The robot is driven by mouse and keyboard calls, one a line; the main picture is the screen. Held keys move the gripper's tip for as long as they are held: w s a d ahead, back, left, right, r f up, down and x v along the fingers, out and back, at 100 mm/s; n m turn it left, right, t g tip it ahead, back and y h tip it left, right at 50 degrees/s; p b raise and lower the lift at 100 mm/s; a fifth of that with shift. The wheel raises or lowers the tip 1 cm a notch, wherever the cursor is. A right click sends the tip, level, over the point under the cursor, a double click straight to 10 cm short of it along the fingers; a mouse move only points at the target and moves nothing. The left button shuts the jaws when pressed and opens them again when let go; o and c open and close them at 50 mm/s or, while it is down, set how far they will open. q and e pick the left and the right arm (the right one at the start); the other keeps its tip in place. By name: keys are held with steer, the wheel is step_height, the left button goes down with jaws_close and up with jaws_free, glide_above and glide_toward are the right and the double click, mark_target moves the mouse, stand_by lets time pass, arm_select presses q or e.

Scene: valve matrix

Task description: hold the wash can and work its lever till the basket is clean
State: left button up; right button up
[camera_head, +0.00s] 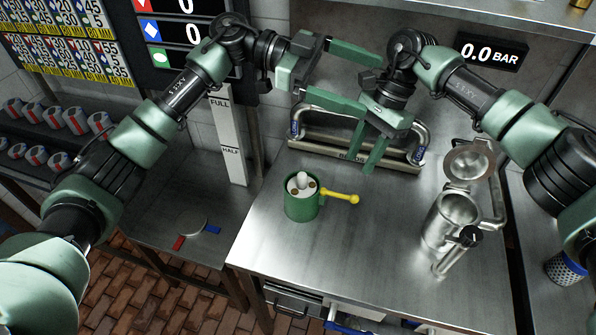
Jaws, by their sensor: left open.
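A green can (301,207) with a yellow lever (340,197) sticking out to the right stands upright on the metal bench. Inside its top is a pale insert (303,184) with a rounded knob and brown spots, which looks like the basket. My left gripper (373,84) is open and empty, high above the back of the bench, its fingers pointing right. My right gripper (361,166) points down, empty, with a gap between its fingers, behind and to the right of the can. Neither gripper touches the can.
A metal vessel (447,222) with an open lid (470,162) and a black-knobbed handle stands on the right. A rack with metal handles (345,150) is at the back. A lower side table (150,228) is on the left. The front middle of the bench (350,260) is clear.

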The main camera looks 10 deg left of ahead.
arm_select(q)
steer(key=y, duration=0.2)
steer(key=n+t+y, duration=0.2)
steer(key=n+y, duration=0.1)
steer(key=y, duration=0.6)
glide_above(298, 193)
steer(key=w+d, duration=0.3)
steer(key=d, duration=0.2)
step_height(298, 193, down, 10)
steer(key=f, duration=0.1)
steer(key=a+f+y, duration=0.1)
steer(key=f, duration=0.3)
steer(key=a+f+y, duration=0.2)
steer(key=f, duration=0.3)
steer(key=a+f+y, duration=0.1)
steer(key=a+f, duration=0.1)
steer(key=f, duration=0.3)
steer(key=shift+s+a+t+y, duration=0.2)
steer(key=shift+s+t+y, duration=0.15)
steer(key=shift+t+y, duration=0.05)
step_height(298, 193, down, 8)
steer(key=shift+r, duration=0.1)
